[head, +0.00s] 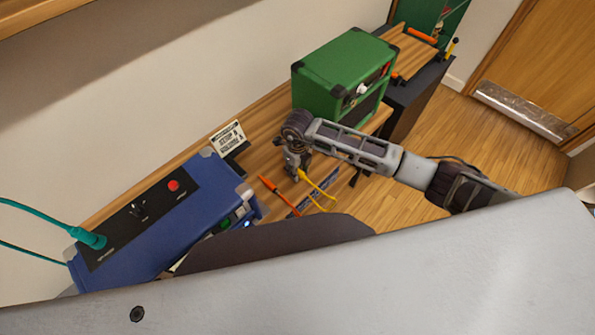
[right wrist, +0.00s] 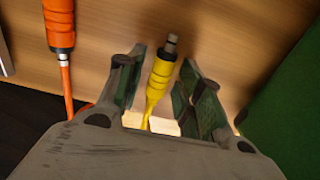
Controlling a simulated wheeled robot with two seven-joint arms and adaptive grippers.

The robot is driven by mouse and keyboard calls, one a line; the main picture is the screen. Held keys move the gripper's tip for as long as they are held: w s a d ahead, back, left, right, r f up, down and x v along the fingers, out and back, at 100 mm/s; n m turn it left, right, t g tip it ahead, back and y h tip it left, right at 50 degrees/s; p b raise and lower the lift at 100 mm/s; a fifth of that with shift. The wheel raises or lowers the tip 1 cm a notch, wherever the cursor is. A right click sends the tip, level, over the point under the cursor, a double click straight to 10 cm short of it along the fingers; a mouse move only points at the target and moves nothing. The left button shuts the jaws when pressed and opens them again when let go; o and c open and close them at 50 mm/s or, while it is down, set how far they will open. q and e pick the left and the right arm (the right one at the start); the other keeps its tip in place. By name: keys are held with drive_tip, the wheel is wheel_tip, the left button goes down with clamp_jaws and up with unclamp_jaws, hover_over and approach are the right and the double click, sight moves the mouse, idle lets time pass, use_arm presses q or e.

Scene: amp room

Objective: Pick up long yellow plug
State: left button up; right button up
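The long yellow plug (right wrist: 162,75), with black rings and a metal tip, lies on the wooden shelf in the right wrist view. My right gripper (right wrist: 163,60) is open, with one finger on each side of the plug and gaps visible between them. In the head view my right gripper (head: 292,174) points down at the shelf, and the yellow cable (head: 321,189) trails from beneath it; the plug's body is mostly hidden there. My left gripper is not in view.
An orange plug (right wrist: 59,22) with an orange cable lies left of the yellow one. A green amp (head: 340,68) stands behind my right gripper, close on the right in the wrist view. A blue amp (head: 165,225) with a teal cable (head: 90,238) stands at left. A small sign (head: 227,138) stands between.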

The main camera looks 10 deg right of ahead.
clamp_jaws()
drive_tip(key=shift+r, duration=0.1)
wheel_tip(320, 180, up, 10)
drive_tip(key=shift+b, duration=0.4)
idle(0.3)
idle(0.5)
